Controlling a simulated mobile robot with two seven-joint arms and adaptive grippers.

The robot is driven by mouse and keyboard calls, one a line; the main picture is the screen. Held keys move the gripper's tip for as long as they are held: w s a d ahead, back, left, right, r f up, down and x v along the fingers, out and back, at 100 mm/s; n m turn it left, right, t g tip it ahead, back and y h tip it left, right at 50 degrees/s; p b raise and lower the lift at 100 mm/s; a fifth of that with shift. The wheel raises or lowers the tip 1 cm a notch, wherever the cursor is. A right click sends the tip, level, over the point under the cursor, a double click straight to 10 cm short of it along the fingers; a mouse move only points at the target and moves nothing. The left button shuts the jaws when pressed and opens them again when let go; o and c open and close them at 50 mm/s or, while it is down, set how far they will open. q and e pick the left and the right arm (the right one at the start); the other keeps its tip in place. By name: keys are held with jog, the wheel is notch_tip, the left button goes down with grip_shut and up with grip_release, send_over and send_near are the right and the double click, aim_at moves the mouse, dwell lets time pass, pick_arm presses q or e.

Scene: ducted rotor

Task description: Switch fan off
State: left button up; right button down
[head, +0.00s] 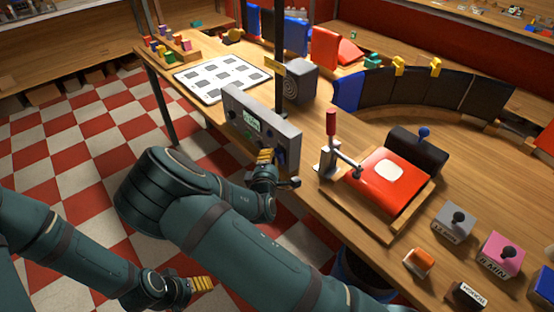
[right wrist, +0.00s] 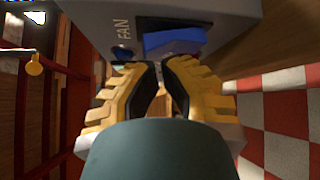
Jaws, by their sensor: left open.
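The grey control box (head: 286,129) stands at the table's near edge, with a lit display (head: 252,123) and a green button on its front. In the right wrist view, its face bears the word FAN (right wrist: 125,32) beside a blue rocker switch (right wrist: 175,42). My right gripper (right wrist: 160,66) is shut and empty, its yellow fingertips together close at the switch's lower edge; I cannot tell whether they touch it. In the head view, the right gripper (head: 264,156) is at the box's lower front. My left gripper (head: 205,284) is open and empty, low over the floor.
A red-handled toggle clamp (head: 330,135) and a red pad (head: 385,180) lie right of the box. A grey speaker-like block (head: 301,82) and dark pole (head: 281,60) stand behind it. Coloured knob boxes (head: 500,252) line the right. Checkered floor (head: 100,170) is clear at left.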

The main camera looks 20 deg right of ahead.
jog(key=shift+a, duration=0.2)
jog(key=shift+a, duration=0.1)
jog(key=a, duration=0.1)
jog(key=s+a+r+p, duration=0.1)
jog(key=a, duration=0.1)
jog(key=a+r, duration=0.1)
jog(key=shift+s+a+p, duration=0.15)
jog(key=shift+s+p, duration=0.1)
jog(key=shift+p, duration=0.05)
dwell(0.5)
